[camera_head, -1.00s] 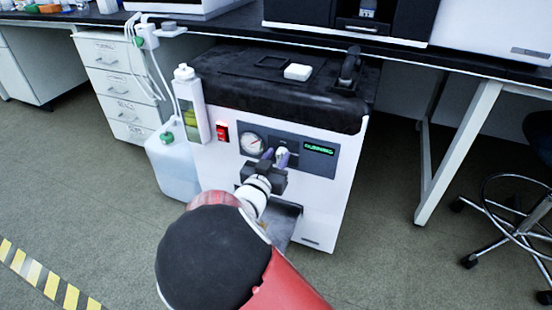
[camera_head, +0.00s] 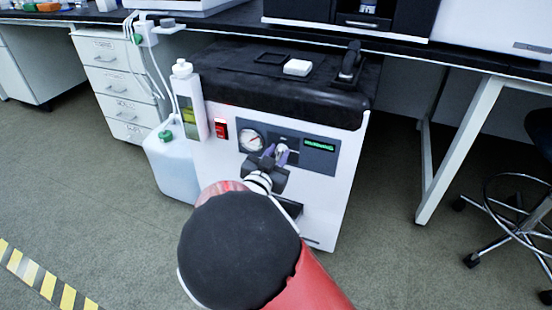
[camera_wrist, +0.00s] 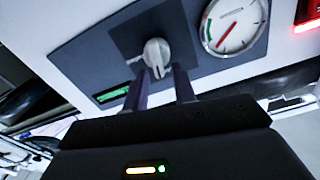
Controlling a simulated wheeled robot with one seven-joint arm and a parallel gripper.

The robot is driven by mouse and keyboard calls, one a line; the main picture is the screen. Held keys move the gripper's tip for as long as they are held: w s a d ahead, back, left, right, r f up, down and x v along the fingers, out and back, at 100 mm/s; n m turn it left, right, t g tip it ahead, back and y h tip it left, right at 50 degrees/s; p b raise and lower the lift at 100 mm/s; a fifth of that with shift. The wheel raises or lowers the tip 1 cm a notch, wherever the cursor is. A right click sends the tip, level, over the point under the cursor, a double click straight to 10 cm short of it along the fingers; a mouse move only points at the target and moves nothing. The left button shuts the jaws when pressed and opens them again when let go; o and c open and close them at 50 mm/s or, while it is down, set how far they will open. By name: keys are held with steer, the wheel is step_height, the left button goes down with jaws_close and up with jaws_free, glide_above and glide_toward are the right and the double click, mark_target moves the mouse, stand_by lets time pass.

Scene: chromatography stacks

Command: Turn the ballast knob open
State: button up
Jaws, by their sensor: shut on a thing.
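The ballast knob (camera_wrist: 157,55) is a light grey round knob on a dark square plate in the wrist view. In the head view the knob (camera_head: 281,149) shows small on the pump's dark front panel. My gripper (camera_wrist: 160,75) has its two purple-grey fingers at the knob, one to each side, and is shut on it. In the head view my gripper (camera_head: 274,156) is tilted in front of the panel. The exact finger contact is hard to make out. The white pump (camera_head: 325,205) with a black top stands under the bench.
A dial gauge (camera_wrist: 235,25) and a lit red switch (camera_head: 221,130) sit beside the knob, and a green display (camera_head: 319,145) is on its other side. A bottle with a green cap (camera_head: 172,165) stands left of the pump. Open floor lies in front.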

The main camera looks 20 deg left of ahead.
steer(key=m+b, duration=0.3)
steer(key=shift+d+f+m+b, duration=0.3)
steer(key=shift+d+f+b, duration=0.05)
steer(key=m+b, duration=0.2)
steer(key=m, duration=0.1)
steer(key=shift+d+m, duration=0.2)
steer(key=shift+m, duration=0.1)
steer(key=m, duration=0.4)
steer(key=shift+d+f+m, duration=0.2)
steer(key=shift+f+m, duration=0.05)
steer(key=shift+m, duration=0.05)
jaws_close()
steer(key=shift+s+f+m, duration=0.1)
steer(key=shift+f+m, duration=0.05)
steer(key=shift+m, duration=0.8)
steer(key=shift+f+m, duration=0.1)
steer(key=shift+m, duration=0.85)
steer(key=o, duration=0.6)
jaws_free()
steer(key=shift+o, duration=0.2)
